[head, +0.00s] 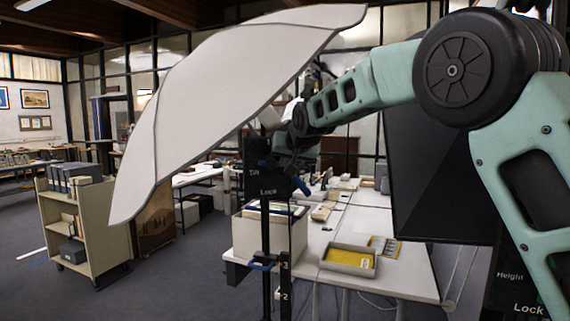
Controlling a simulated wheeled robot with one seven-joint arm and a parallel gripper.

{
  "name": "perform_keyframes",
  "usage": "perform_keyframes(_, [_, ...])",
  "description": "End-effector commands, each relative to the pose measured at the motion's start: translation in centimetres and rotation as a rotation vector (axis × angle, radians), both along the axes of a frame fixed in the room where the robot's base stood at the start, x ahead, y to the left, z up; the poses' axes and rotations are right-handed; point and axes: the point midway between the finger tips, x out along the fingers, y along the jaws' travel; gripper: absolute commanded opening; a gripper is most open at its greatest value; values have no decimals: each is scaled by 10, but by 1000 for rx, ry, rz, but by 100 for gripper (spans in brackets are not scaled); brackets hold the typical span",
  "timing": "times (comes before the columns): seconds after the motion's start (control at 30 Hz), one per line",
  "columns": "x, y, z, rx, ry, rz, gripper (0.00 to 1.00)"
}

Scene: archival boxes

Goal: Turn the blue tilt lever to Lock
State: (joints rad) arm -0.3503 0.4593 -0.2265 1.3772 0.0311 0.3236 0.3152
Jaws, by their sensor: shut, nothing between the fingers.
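The black tilt block (262,185) stands on a dark upright post, with "Tilt" and "Lock" in white on its face. A blue piece that looks like the tilt lever (300,187) shows at the block's right side, just right of the word "Lock". Its upper part is hard to make out against my dark gripper. My gripper (290,160) is at the end of the green arm, right beside the block's upper right. It is shut and holds nothing. I cannot tell whether it touches the lever.
A large pale panel (220,100) tilts across the view above the block. Another blue piece (263,265) is lower on the post. A white table (385,255) with a yellow-lined tray (348,270) stands behind. A cart (85,225) is at left, with open floor between.

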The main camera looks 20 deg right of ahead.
Motion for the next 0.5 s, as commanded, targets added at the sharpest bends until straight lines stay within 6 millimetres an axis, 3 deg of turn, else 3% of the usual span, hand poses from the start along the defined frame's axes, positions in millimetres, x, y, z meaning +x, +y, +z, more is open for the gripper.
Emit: perform_keyframes(0.5, [1,-6,-30,451,-20,-3,0])
